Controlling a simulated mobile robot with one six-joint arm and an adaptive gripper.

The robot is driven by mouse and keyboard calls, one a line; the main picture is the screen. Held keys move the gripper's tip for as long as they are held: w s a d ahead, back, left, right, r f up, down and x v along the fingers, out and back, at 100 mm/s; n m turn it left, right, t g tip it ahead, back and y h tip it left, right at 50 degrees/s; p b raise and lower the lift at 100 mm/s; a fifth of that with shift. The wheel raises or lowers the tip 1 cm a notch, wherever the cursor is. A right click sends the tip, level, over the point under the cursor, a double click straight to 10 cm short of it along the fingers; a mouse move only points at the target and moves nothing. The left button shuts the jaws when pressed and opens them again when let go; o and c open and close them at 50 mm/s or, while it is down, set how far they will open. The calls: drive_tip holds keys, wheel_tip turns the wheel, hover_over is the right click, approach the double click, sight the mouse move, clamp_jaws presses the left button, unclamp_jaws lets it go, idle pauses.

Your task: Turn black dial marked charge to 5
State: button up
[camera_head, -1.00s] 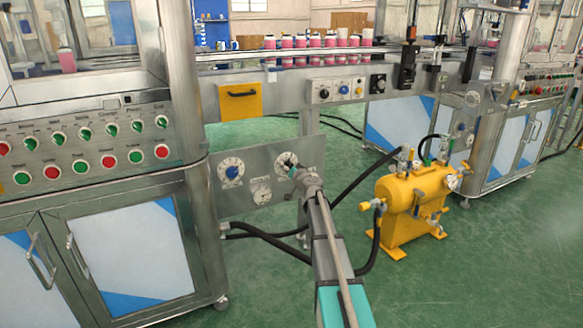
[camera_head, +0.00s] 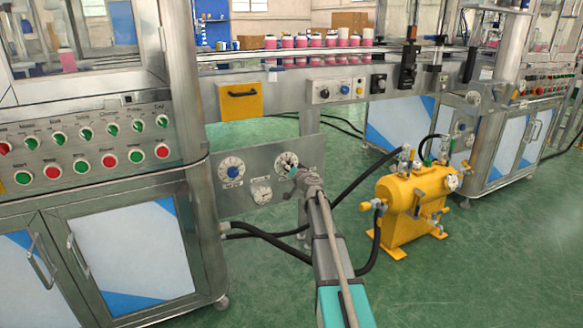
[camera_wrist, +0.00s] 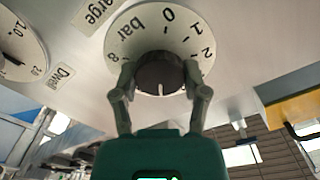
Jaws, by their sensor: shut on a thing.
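The black dial (camera_wrist: 160,74) sits on a round white scale plate (camera_wrist: 122,38) in the wrist view. The scale reads "bar", with 0, 2 and 8 legible; its lower part is hidden by my gripper. A partly cut label ending in "arge" (camera_wrist: 97,14) is beside the plate. The dial's white line points down the picture, toward my gripper. My gripper (camera_wrist: 160,82) is shut on the dial, one finger on each side. In the head view the scale plate (camera_head: 283,159) shows on the grey lower panel, with my gripper (camera_head: 293,172) in front of it, covering the dial.
A blue dial (camera_head: 232,171) and a small gauge (camera_head: 261,191) are left of it on the panel. The label "Dwell" (camera_wrist: 62,76) shows in the wrist view. A yellow tank (camera_head: 412,203) with black hoses stands to the right. Green floor is open in front.

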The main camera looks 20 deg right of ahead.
drive_tip(key=o, duration=1.2)
drive_tip(key=shift+c, duration=0.2)
drive_tip(key=s, duration=1.2)
drive_tip(key=shift+d, duration=0.25)
